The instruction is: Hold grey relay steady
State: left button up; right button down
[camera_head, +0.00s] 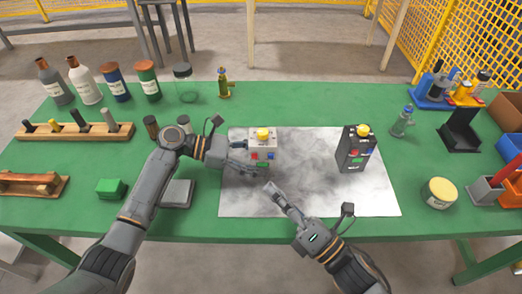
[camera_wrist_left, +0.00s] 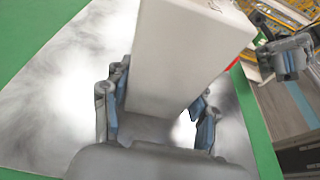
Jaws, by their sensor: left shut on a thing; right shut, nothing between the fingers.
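The light grey relay (camera_head: 263,147), a box with a yellow knob on top and red, blue and green parts on its front, stands on the grey mat (camera_head: 310,200). My left gripper (camera_head: 243,157) is shut on it from its left side. In the left wrist view the relay (camera_wrist_left: 188,50) is a pale block between the two fingers of the left gripper (camera_wrist_left: 158,112). My right gripper (camera_head: 269,188) is shut and empty, just in front of the relay and apart from it. The underside of the relay is hidden.
A black relay (camera_head: 355,148) with a yellow knob stands on the mat's right part. Several bottles and jars (camera_head: 115,82) line the back left. A green block (camera_head: 111,188) lies at front left, a round tin (camera_head: 439,193) at right. The mat between the relays is clear.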

pick_arm(q)
jog(key=o, duration=1.2)
jog(key=shift+a, duration=0.1)
